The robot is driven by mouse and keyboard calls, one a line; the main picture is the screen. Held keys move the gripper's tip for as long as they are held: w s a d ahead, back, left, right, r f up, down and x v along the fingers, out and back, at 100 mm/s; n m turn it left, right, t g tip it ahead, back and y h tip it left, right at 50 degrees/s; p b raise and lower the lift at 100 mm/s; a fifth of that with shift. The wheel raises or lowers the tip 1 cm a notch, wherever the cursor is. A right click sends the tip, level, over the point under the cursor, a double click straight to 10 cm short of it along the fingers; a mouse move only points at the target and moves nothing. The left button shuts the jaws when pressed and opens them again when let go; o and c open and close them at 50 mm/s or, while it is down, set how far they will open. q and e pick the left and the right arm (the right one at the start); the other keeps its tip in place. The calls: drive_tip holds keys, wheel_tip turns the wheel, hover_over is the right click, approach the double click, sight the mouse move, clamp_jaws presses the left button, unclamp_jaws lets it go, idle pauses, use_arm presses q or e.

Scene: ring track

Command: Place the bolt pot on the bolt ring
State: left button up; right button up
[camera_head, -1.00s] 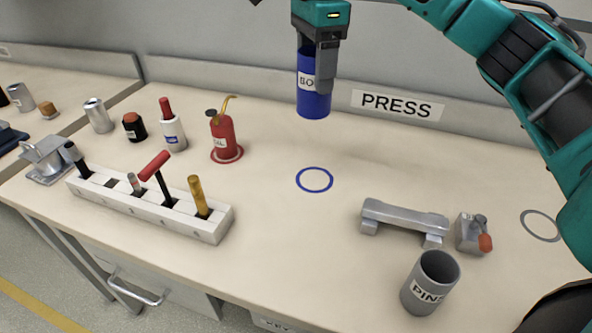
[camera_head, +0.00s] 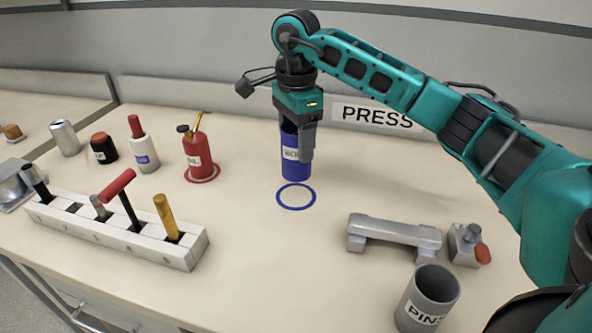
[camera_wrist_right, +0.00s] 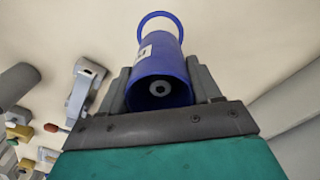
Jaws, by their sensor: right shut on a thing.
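The blue bolt pot (camera_head: 296,158) is upright in my right gripper (camera_head: 304,140), which is shut on it. In the head view the pot is just above and behind the blue bolt ring (camera_head: 296,196) drawn on the bench; I cannot tell exactly how high it is held. In the right wrist view the pot (camera_wrist_right: 160,75) sits between the two fingers, with its open mouth toward the camera. Part of the blue ring (camera_wrist_right: 160,18) shows beyond the pot's far end. My left gripper is not in view.
A red oil can (camera_head: 198,155) stands on a red ring to the left. A white tool rack (camera_head: 150,245) is at front left. A grey clamp-like bar (camera_head: 393,233) and a grey PINS pot (camera_head: 428,298) stand to the right. The bench around the blue ring is clear.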

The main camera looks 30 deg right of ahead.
sight(296, 165)
drive_tip(key=shift+f+b, duration=0.35)
drive_tip(key=shift+f, duration=2.6)
drive_tip(key=shift+f, duration=0.1)
drive_tip(key=o, duration=1)
drive_tip(key=shift+o, duration=0.2)
wheel_tip(296, 165, up, 12)
drive_tip(key=shift+r+p, duration=0.15)
drive_tip(key=shift+p, duration=0.8)
